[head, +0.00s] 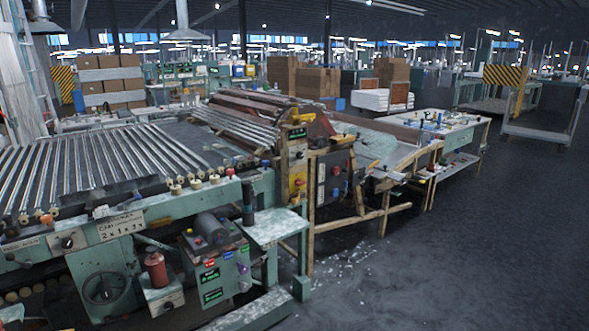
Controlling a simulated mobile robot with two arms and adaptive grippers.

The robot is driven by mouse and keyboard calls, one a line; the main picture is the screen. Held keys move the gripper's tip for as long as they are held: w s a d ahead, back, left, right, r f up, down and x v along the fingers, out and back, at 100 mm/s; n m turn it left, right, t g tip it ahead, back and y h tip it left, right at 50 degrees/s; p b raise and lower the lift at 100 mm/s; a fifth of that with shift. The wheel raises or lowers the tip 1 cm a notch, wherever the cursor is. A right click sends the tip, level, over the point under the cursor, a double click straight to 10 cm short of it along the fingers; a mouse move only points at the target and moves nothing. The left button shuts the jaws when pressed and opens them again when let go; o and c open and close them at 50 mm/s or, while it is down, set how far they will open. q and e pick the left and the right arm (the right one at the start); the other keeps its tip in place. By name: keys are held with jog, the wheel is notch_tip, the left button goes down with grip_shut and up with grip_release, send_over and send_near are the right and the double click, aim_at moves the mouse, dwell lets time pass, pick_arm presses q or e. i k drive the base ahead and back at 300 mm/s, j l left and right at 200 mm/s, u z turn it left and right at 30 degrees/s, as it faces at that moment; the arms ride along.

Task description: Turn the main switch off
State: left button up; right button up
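No switch in the head view can be read as the main switch from here. A green control box (222,274) with small lit labels and coloured buttons sits lower on the near machine. A dark rotary knob (67,242) is on the machine's front left. Switch positions are too small to tell. Neither of my grippers is in view.
A wooden-legged bench and a white table (455,130) stand beyond. The dark floor at right is open, with white shards near the bench. A cart (540,136) stands far right.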

aim_at(298, 182)
jog(key=i+l+u, duration=0.1)
jog(key=i, duration=0.35)
jog(key=i+l+u, duration=0.1)
jog(key=i, duration=0.3)
jog(key=i+l, duration=0.15)
jog(key=i, duration=0.3)
jog(key=i+l+u, duration=0.15)
jog(key=i, duration=0.25)
